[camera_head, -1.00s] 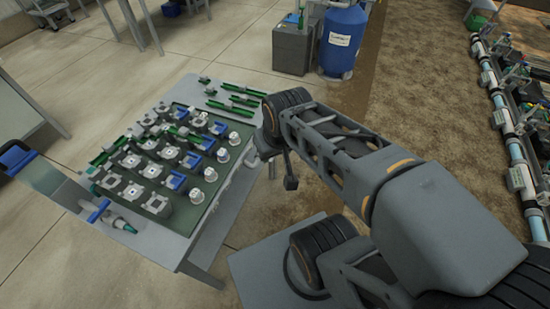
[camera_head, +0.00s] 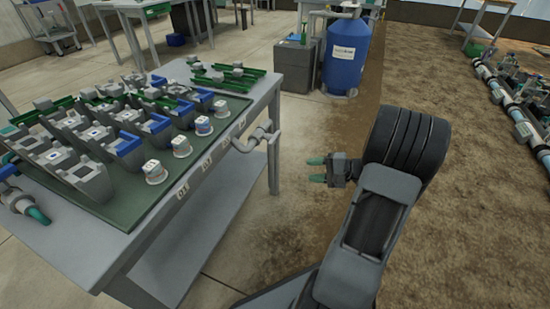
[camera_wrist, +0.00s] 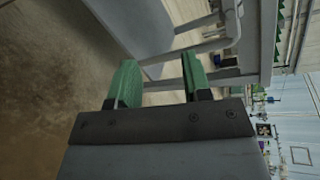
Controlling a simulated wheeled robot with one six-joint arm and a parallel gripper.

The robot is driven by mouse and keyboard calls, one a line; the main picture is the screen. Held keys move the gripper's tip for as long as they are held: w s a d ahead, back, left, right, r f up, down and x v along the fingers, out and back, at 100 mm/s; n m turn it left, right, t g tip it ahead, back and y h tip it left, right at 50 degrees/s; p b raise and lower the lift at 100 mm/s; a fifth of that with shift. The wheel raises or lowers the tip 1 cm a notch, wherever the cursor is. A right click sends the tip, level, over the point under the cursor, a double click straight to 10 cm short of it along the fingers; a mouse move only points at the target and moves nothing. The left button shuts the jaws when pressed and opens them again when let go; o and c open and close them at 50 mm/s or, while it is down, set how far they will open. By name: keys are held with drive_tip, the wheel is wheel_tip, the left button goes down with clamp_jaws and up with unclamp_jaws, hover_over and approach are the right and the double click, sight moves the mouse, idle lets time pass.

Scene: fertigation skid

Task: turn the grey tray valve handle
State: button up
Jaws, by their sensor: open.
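The grey valve handle (camera_head: 258,137) is a bent lever on the right edge of the grey table, beside the tray (camera_head: 122,212). My gripper (camera_head: 317,169) has two green fingertips and is open and empty. In the head view it is to the right of the handle, apart from it, with its fingers pointing left towards the table. In the wrist view, the spread fingers of my gripper (camera_wrist: 158,78) show with nothing between them.
The tray holds several grey and blue fittings with silver knobs. A green-tipped tool (camera_head: 28,210) lies at the table's left front. A blue tank (camera_head: 346,52) and a grey box (camera_head: 295,66) stand behind. White pipes (camera_head: 510,105) run along the right. The floor between handle and gripper is clear.

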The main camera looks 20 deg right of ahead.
sight(277, 139)
wheel_tip(277, 139, up, 6)
drive_tip(key=w+d+n+t, duration=0.2)
drive_tip(key=w+t, duration=0.1)
drive_tip(key=shift+y, duration=0.5)
drive_tip(key=b+x, duration=0.3)
drive_tip(key=x, duration=1.1)
drive_tip(key=shift+s+a, duration=0.15)
drive_tip(key=shift+s, duration=0.1)
drive_tip(key=shift+c, duration=0.3)
clamp_jaws()
